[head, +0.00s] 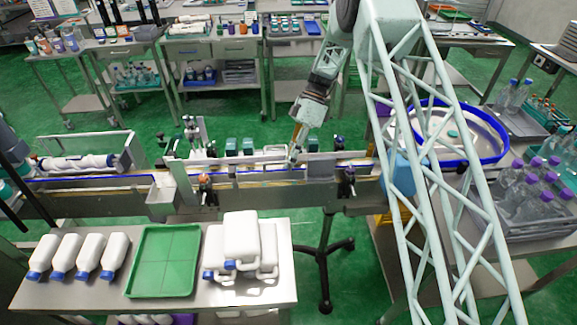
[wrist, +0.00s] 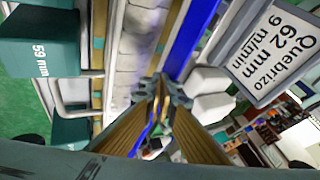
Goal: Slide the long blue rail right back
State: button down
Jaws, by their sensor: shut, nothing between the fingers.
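The long blue rail (head: 270,170) runs lengthwise along the conveyor in the head view. In the wrist view the blue rail (wrist: 192,38) slants down from the top edge towards my fingertips. My gripper (head: 294,156) reaches down over the conveyor right of its middle. In the wrist view my gripper (wrist: 160,92) is shut and empty, with its fingertips close to the near visible end of the rail. I cannot tell whether they touch it.
A grey sign plate (wrist: 270,50) reading "Quebrizo 62 mm 9 m/min" stands right of the rail in the wrist view. A teal block (wrist: 38,42) marked "59 mm" stands left. A green tray (head: 165,260) and white bottles lie on the front table.

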jog(key=p+v, duration=0.1)
jog(key=v, duration=0.8)
jog(key=shift+w, duration=0.15)
jog(key=shift+f, duration=0.1)
jog(key=s+d+r+m+t+h+b, duration=0.1)
jog(key=s+d+r+m, duration=0.25)
jog(key=r, duration=0.55)
jog(key=s+d+r+m+t+b, duration=0.1)
jog(key=s+d+r+m+t, duration=0.2)
jog(key=r, duration=0.7)
jog(key=s+d+r+m+t+b, duration=0.15)
jog(key=s+d+r+m, duration=0.4)
jog(key=s+r, duration=0.8)
jog(key=s+d+r+m+t+h+b, duration=0.1)
jog(key=s+d+m, duration=0.15)
jog(key=s, duration=0.65)
jog(key=s+d+r+m+t+h+b, duration=0.1)
jog(key=s+d, duration=0.3)
jog(key=s, duration=0.5)
jog(key=s+d+f+m+t+b, duration=0.1)
jog(key=s+d+f+m, duration=0.1)
jog(key=s, duration=0.6)
jog(key=s+d+f+m+t+b, duration=0.1)
jog(key=s+d+f+m+t, duration=0.1)
jog(key=s, duration=0.7)
jog(key=shift+d+f+m+h, duration=0.4)
jog(key=shift+f+m, duration=0.15)
jog(key=shift+m, duration=0.1)
